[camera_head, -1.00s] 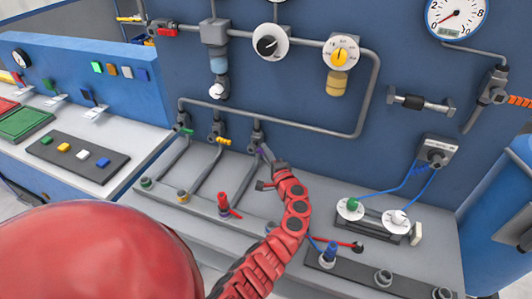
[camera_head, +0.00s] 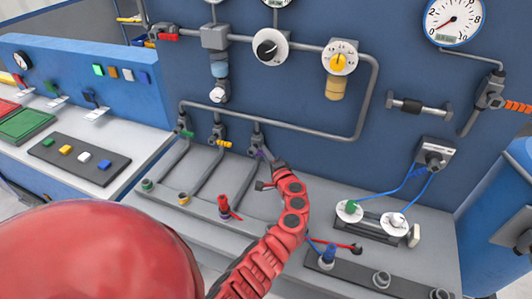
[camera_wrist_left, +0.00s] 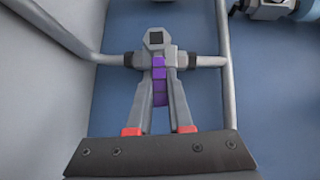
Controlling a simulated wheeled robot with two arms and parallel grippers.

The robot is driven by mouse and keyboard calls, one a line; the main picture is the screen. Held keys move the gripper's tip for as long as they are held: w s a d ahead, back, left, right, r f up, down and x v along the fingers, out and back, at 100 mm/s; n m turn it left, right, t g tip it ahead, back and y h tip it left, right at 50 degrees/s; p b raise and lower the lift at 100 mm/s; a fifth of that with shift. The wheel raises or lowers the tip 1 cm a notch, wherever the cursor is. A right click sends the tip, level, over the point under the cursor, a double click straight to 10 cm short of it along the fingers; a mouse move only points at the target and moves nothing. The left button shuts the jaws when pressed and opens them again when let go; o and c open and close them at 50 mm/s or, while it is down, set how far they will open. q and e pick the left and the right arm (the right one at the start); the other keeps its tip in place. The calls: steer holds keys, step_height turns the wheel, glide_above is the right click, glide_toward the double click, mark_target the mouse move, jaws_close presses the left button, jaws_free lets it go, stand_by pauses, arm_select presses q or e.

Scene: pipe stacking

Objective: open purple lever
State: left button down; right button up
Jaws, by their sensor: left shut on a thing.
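The purple lever (camera_wrist_left: 159,80) is on a pipe valve (camera_wrist_left: 155,40) and sits between the fingers of my left gripper (camera_wrist_left: 158,105) in the left wrist view. The fingers are shut on the lever, close below the valve body. In the head view, the purple lever (camera_head: 261,153) shows only as a small patch under the rightmost of three valves. My left gripper (camera_head: 267,160) reaches up to it there, and the red arm hides part of the area. My right gripper is not in view.
A green lever (camera_head: 187,132) and a yellow lever (camera_head: 222,143) are on the neighbouring valves to the left. A red valve handle (camera_head: 228,208) stands on the grey bench left of my arm. Blue cables (camera_head: 395,188) and a plug panel (camera_head: 382,228) lie to the right.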

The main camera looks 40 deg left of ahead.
arm_select(q)
steer(key=r+n+h+p, duration=0.1)
steer(key=h+p, duration=0.1)
steer(key=p, duration=0.1)
steer(key=a+r+n+g+h+p, duration=0.1)
steer(key=r+n+h+p, duration=0.1)
steer(key=p, duration=0.1)
steer(key=shift+s+a+r+n, duration=0.1)
steer(key=shift+s+r+n, duration=0.1)
steer(key=shift+n, duration=0.1)
steer(key=shift+a+r+n+h+p, duration=0.3)
steer(key=shift+n+h+p, duration=0.1)
steer(key=shift+h+p, duration=0.5)
steer(key=shift+s+a+r+n+h+p, duration=0.1)
steer(key=shift+a+r+n+h+p, duration=0.15)
steer(key=shift+a+n+h+p, duration=0.3)
steer(key=shift+h, duration=0.45)
steer(key=shift+s+a+r+n+h+p, duration=0.1)
steer(key=shift+a+n+h+p, duration=0.3)
steer(key=shift+h, duration=0.2)
steer(key=shift+s+a+n+h+b, duration=0.1)
steer(key=shift+a+n+h+b, duration=0.15)
steer(key=shift+n+h+b, duration=0.25)
steer(key=shift+s+a+n+t+h+b, duration=0.15)
steer(key=shift+a+n+t+h+b, duration=0.3)
steer(key=shift+h+b, duration=0.5)
steer(key=shift+h, duration=0.35)
